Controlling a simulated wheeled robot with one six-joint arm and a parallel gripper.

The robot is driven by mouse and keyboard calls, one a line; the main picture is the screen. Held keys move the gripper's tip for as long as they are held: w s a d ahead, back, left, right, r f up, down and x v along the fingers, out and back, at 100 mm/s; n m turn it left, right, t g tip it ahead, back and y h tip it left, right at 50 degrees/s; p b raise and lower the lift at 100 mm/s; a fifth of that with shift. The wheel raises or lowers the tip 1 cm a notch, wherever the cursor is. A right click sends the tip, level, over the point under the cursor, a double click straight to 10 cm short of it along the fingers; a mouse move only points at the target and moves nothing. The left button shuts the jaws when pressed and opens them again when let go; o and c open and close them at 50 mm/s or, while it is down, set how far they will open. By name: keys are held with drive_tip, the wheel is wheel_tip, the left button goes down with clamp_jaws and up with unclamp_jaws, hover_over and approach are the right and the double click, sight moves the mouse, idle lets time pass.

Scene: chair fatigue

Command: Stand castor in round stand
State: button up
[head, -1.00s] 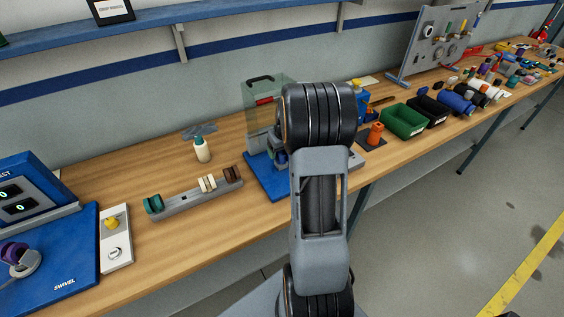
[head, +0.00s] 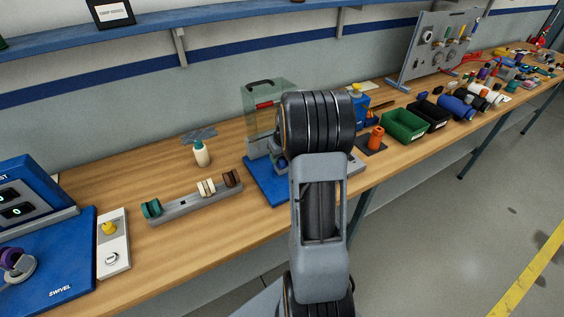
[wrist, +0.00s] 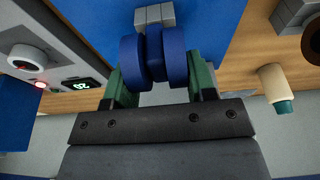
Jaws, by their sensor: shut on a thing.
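My gripper (wrist: 155,85) has dark green fingers and is shut on a dark blue twin-wheel castor (wrist: 177,55) in the wrist view. A grey block (wrist: 154,14) lies just beyond the castor over a blue plate; I cannot tell if they touch. In the head view my arm hides the gripper and most of the castor. The only round grey stand I can make out is at the far left (head: 20,268), with a purple castor in it, on the blue SWIVEL plate (head: 60,293); I cannot tell if it is the task's stand.
A blue-based rig with a clear guard (head: 258,105) stands beside my arm. Green bin (head: 404,125) and black bin (head: 432,113) are to the right.

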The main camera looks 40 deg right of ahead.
drive_tip(key=shift+r, duration=0.2)
drive_tip(key=shift+r+p, duration=0.95)
drive_tip(key=shift+r, duration=0.6)
drive_tip(key=shift+r+p, duration=1.2)
drive_tip(key=shift+r, duration=0.85)
drive_tip(key=shift+a+f, duration=0.1)
